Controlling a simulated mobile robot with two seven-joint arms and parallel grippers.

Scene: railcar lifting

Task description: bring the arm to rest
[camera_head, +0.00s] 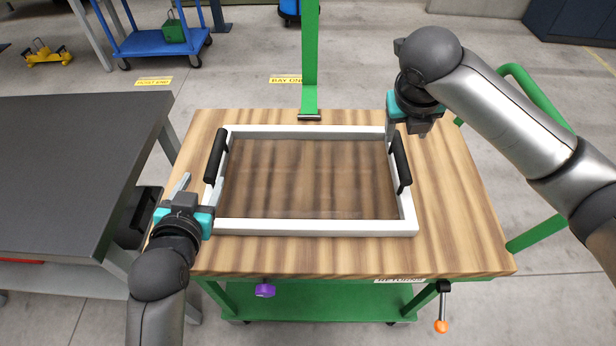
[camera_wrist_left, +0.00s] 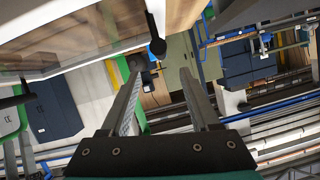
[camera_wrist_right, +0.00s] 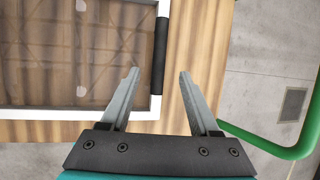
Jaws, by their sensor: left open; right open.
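My left gripper (camera_head: 192,190) is open and empty beside the lower left of a white rectangular frame with black handles (camera_head: 320,226). Its two fingers also show apart in the left wrist view (camera_wrist_left: 160,95). My right gripper (camera_head: 402,138) is open near the frame's upper right corner, close to the right handle (camera_head: 401,160). The frame lies flat on the wooden cart top (camera_head: 455,220).
The green cart (camera_head: 320,302) has a post (camera_head: 310,60) at its far edge and a curved rail (camera_head: 540,95) at right. A dark table (camera_head: 75,165) stands close at left. A blue trolley (camera_head: 160,42) stands behind on open floor.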

